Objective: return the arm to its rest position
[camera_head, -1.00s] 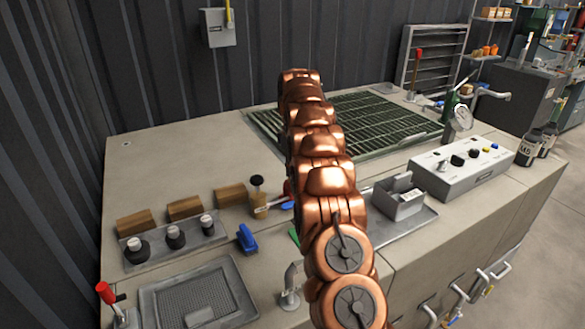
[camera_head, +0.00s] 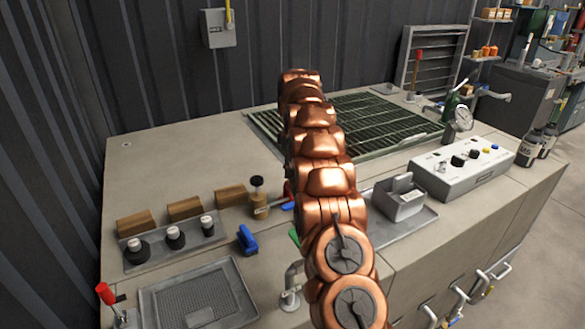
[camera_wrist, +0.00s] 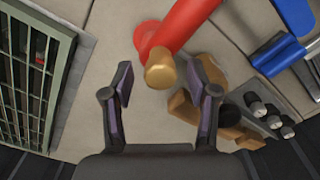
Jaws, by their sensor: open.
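My copper arm (camera_head: 320,150) stretches from the lower middle of the head view out over the bench. Its end is hidden behind the links in that view. My gripper (camera_wrist: 160,84) shows in the wrist view with its two dark fingers spread apart and nothing between the pads. A red fitting with a brass end (camera_wrist: 162,68) lies beyond the fingertips, and it appears apart from both fingers.
The bench (camera_head: 150,180) carries a green grate (camera_head: 375,120), a grey control box (camera_head: 463,170), a small grey holder (camera_head: 398,198), wooden blocks (camera_head: 185,208) and a blue handle (camera_head: 247,239). A red-knobbed lever (camera_head: 106,294) stands front left. The bench's back left is clear.

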